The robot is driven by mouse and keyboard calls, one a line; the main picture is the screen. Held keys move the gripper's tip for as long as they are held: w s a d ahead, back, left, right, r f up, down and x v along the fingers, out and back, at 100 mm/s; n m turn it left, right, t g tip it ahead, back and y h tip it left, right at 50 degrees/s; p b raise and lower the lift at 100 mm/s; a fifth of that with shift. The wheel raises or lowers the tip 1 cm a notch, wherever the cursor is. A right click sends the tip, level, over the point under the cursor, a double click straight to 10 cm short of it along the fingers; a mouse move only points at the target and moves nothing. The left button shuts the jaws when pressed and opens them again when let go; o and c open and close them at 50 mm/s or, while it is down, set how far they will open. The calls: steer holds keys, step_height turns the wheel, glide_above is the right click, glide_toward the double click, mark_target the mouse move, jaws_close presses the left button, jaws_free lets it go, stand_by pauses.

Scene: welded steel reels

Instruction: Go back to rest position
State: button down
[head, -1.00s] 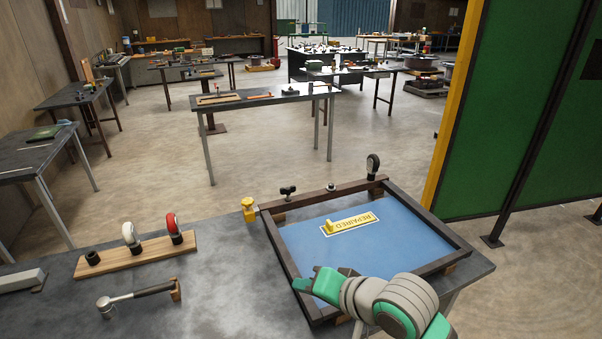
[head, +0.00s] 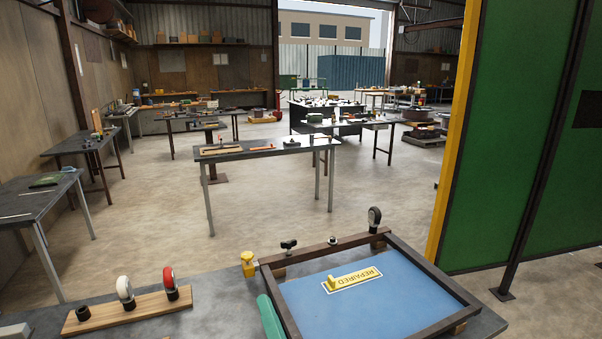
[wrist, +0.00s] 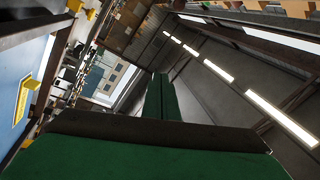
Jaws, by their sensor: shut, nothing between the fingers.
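My gripper (wrist: 160,85) shows in the wrist view with its two green fingers together, pointing up the picture, with nothing between them. The rest of the arm is out of that view. The tray's dark frame (head: 435,278) encloses a blue surface with a yellow REPAIRED plate (head: 354,279) on it. The plate also shows at the left of the wrist view (wrist: 22,95).
A wooden strip (head: 125,315) holds a white-ringed and a red-ringed caster wheel left of the tray. A yellow block (head: 248,264) and a black wheel (head: 375,218) stand by the tray's back edge. A green partition (head: 540,130) rises at the right.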

steer(key=s+d+f+m+g+h, duration=0.1)
steer(key=s+f+h, duration=0.4)
steer(key=s+f, duration=0.45)
steer(key=s+d+f+m+h, duration=0.1)
steer(key=s+f+h, duration=0.4)
steer(key=f, duration=0.7)
steer(key=s+d+f+n+g, duration=0.1)
steer(key=s+d+f+n, duration=0.1)
steer(key=s, duration=0.9)
steer(key=s+d+f+n+g+y, duration=0.1)
steer(key=s+d+f+n, duration=0.1)
steer(key=s+f+n, duration=0.2)
steer(key=shift+s+d+n+g, duration=0.4)
steer(key=shift+s+n, duration=1.4)
steer(key=shift+s, duration=2.15)
